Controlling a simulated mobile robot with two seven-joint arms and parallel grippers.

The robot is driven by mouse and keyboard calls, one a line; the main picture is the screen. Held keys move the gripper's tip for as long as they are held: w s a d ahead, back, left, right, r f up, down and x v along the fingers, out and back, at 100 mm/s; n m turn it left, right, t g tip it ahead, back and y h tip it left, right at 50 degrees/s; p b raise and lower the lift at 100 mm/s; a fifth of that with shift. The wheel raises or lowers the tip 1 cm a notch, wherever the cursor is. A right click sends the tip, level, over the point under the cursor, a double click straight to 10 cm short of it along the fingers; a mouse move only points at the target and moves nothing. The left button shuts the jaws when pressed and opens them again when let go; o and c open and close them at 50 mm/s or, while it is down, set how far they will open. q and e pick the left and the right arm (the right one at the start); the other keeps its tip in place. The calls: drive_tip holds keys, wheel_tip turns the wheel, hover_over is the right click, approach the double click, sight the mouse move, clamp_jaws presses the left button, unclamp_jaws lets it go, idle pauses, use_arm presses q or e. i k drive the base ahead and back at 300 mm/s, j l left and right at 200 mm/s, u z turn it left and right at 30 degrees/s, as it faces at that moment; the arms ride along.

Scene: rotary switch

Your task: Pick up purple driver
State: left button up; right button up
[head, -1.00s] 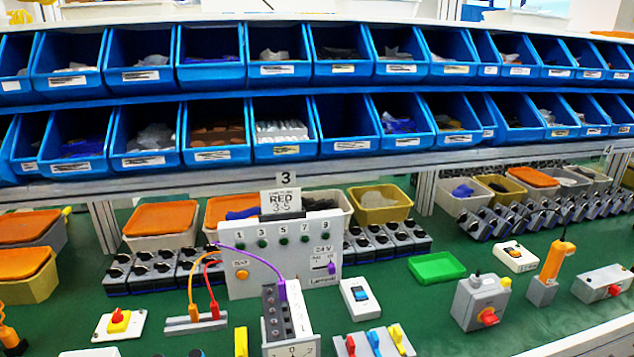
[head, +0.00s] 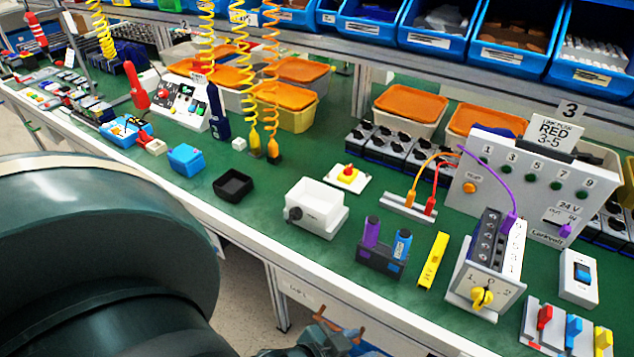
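The purple driver (head: 371,232) stands upright in a small dark holder (head: 382,262) near the front edge of the green bench. Only its purple handle shows; its lower part is hidden in the holder. A blue driver (head: 401,243) stands beside it on the right. My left gripper (head: 326,337) shows partly at the bottom edge, below and in front of the bench edge, apart from the driver. Its fingers are too cut off and dark to tell whether they are open. My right gripper is not in view.
A yellow block (head: 433,260) and a switch box with a yellow knob (head: 486,280) stand right of the holder. A white box (head: 316,206) and a black tray (head: 233,185) are to the left. A grey panel (head: 520,185) stands behind. Coiled cords hang further back left.

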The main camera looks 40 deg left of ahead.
sight(371, 226)
drive_tip(key=u, duration=0.9)
